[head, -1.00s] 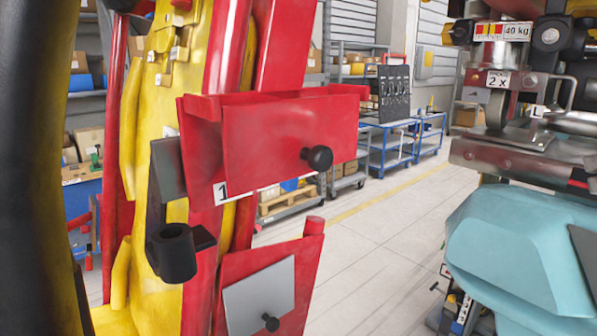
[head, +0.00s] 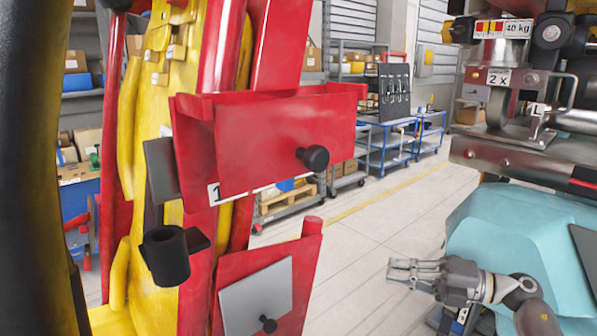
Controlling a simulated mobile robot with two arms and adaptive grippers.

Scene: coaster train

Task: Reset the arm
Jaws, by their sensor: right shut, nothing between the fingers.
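My right gripper (head: 415,272) is in the lower right of the head view, in front of the teal seat (head: 490,228). Its metal fingers point left and lie close together, with nothing between them. Open floor shows behind the fingertips, and they are apart from the red and yellow structure at the left. My left gripper does not show.
A red box (head: 265,140) with a black knob (head: 313,158) is on the yellow and red structure, above a red panel with a grey plate (head: 257,297). Blue carts (head: 390,150) and shelves stand behind. The pale floor (head: 400,215) between is clear.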

